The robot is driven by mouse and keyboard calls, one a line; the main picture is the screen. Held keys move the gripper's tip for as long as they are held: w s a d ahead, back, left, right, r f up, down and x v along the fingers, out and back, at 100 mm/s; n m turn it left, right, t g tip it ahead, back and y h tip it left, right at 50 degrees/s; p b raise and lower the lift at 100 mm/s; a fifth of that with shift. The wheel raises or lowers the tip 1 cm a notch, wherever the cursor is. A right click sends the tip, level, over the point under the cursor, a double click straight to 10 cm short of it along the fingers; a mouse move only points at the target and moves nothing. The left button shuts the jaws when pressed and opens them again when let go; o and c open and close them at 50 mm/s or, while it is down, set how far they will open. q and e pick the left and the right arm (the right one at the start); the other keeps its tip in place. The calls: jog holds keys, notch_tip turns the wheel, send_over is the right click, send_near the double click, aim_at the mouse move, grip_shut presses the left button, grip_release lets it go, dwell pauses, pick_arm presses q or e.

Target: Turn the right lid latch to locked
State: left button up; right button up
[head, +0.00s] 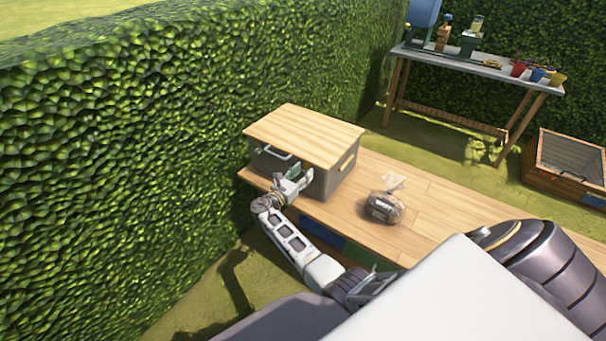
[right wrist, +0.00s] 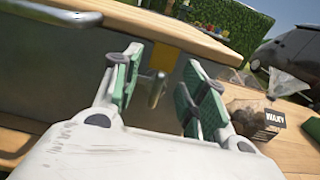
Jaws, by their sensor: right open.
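A grey box with a wooden lid (head: 305,134) stands on a low plank bench. My right gripper (head: 304,180) is at the lower right part of its front face. In the right wrist view the gripper (right wrist: 155,100) is open, its green-padded fingers apart. A small metal latch (right wrist: 156,88) shows between the fingers, nearer the left one, in front of a yellow plate (right wrist: 164,56) under the lid's edge. I cannot tell whether a finger touches the latch. In the head view the gripper hides this latch. My left gripper is not in view.
A labelled bag (head: 383,207) stands on the bench (head: 430,195) to the right of the box. A tall hedge (head: 130,130) runs close along the left. A table with pots (head: 480,67) and a wooden crate (head: 545,180) stand farther back.

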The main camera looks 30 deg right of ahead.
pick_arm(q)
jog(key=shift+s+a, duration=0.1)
pick_arm(e)
jog(key=shift+c, duration=0.3)
grip_shut()
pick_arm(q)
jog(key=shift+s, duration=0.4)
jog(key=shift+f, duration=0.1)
